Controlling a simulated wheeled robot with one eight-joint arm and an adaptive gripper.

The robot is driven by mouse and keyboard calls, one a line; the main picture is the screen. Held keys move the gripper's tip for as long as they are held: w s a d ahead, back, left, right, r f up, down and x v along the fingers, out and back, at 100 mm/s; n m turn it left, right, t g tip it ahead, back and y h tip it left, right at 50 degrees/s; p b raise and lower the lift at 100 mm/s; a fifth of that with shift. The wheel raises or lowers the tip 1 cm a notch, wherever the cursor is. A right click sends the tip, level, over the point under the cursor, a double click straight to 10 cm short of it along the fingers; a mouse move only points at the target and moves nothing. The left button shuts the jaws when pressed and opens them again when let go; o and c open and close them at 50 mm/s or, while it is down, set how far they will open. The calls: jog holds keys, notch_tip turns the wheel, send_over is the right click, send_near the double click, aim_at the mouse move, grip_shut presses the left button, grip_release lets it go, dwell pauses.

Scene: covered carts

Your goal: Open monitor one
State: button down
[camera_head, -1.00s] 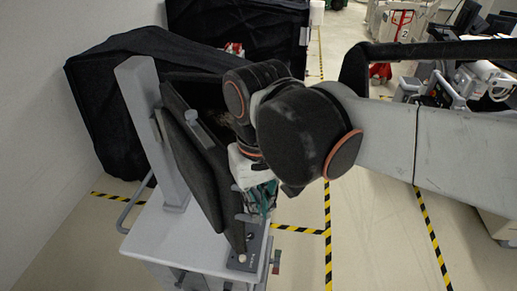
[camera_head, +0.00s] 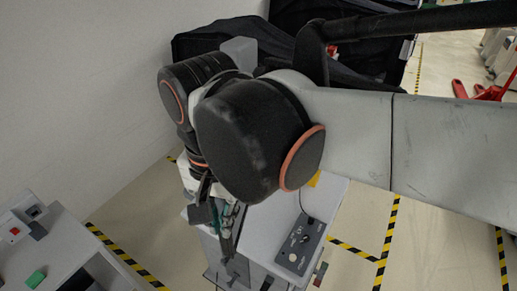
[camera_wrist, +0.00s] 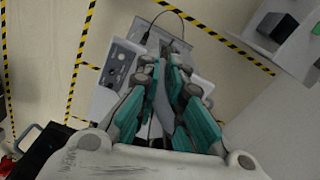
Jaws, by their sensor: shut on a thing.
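Monitor one (camera_head: 237,250) is mostly hidden behind my arm in the head view, where a narrow dark strip of it shows edge-on at the cart's (camera_head: 272,225) left side. In the wrist view a grey edge of the monitor (camera_wrist: 165,78) runs between the teal fingers. My gripper (camera_head: 228,222) is low in front of the cart, its fingers closed on that edge; they also show in the wrist view (camera_wrist: 167,80). The exact grip spot is hard to make out. A grey control box (camera_head: 300,248) with knobs sits on the cart top, right of my gripper.
Another cart (camera_head: 75,240) with a green button and a red button stands at lower left. A black-covered cart (camera_head: 360,75) stands behind my arm. The wall is at the left. Striped tape (camera_head: 388,235) marks open floor at the right.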

jog(key=shift+a+f, duration=0.1)
jog(key=shift+a, duration=0.35)
jog(key=c, duration=1.7)
grip_release()
